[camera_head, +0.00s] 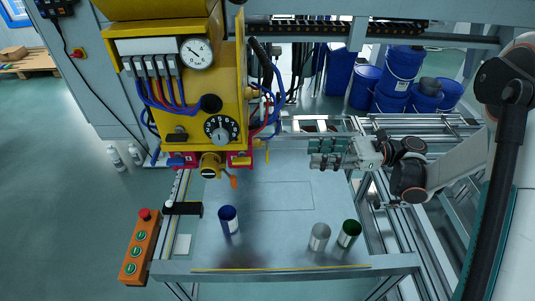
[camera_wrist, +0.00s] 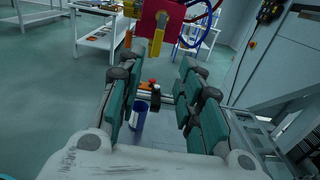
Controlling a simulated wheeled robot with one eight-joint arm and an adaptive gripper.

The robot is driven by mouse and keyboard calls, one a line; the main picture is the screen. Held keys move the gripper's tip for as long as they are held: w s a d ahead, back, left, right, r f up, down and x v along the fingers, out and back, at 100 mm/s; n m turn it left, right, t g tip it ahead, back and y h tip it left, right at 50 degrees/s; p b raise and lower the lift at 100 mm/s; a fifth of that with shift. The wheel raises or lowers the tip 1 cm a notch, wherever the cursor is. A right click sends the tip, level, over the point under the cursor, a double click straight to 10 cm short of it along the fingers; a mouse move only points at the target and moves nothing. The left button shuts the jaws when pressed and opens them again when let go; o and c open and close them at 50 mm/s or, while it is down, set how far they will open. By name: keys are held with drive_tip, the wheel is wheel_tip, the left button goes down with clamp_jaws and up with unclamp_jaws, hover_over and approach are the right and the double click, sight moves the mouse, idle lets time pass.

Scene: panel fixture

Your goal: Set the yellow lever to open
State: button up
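The yellow lever (camera_wrist: 157,42) hangs down in front of a red block (camera_wrist: 160,14) at the top of the wrist view. In the head view, a narrow yellow piece that looks like this lever (camera_head: 267,152) hangs at the lower right of the yellow panel box (camera_head: 200,105). My gripper (camera_head: 313,155) is to the right of the panel, pointing left towards it. In the wrist view my gripper (camera_wrist: 155,85) has its green-padded fingers wide apart, with nothing between them. The lever is beyond the fingertips, apart from them.
The panel carries a gauge (camera_head: 196,53), a dial (camera_head: 221,130), cables and an orange-handled crank (camera_head: 233,181). Blue (camera_head: 228,219), grey (camera_head: 319,237) and green (camera_head: 348,233) cans stand on the table (camera_head: 275,255). A button box (camera_head: 139,248) is at the front left.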

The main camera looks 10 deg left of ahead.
sight(267, 162)
drive_tip(key=b+x, duration=0.3)
drive_tip(key=x, duration=1)
drive_tip(key=shift+s+a+f, duration=0.2)
drive_tip(key=shift+s+a, duration=0.05)
drive_tip(key=shift+a, duration=0.1)
clamp_jaws()
